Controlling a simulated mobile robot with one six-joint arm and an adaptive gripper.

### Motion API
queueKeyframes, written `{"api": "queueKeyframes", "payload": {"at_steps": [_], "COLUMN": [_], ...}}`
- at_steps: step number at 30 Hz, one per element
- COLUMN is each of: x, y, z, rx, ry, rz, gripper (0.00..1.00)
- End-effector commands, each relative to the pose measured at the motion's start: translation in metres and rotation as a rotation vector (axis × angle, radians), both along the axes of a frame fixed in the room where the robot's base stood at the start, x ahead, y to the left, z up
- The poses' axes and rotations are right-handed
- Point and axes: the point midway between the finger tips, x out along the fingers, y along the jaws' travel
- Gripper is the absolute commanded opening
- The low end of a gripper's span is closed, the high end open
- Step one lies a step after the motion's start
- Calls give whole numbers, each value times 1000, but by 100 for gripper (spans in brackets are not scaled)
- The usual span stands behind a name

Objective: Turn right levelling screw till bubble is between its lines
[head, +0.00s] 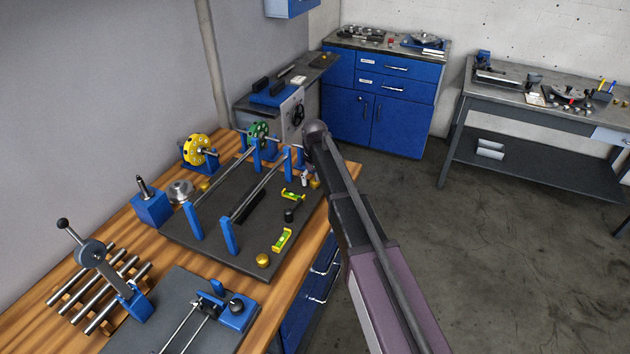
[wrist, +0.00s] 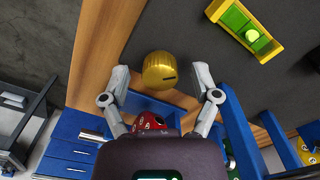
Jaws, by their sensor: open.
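A brass levelling screw (wrist: 160,70) with a dark slot mark sits between my gripper's (wrist: 161,78) two open fingers, with visible gaps on both sides. In the head view the same screw (head: 315,183) is at the plate's far right corner, partly hidden by my gripper (head: 306,178). A yellow level with a green vial (wrist: 248,28) lies close to it. Its pale bubble (wrist: 253,35) sits toward one end of the vial; the lines are too small to judge. In the head view this level (head: 293,195) lies near the screw.
A second level (head: 283,239) and a brass screw (head: 263,260) are at the plate's near right. Blue posts with rails (head: 229,235) stand on the dark plate (head: 190,240). A small black knob (head: 290,215) stands between the levels. The floor to the right is clear.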

Motion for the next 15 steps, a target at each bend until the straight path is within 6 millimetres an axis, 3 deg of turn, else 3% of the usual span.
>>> {"api": "queueKeyframes", "payload": {"at_steps": [15], "x": [0], "y": [1], "z": [0], "rx": [0], "ry": [0], "rz": [-122], "gripper": [79]}}
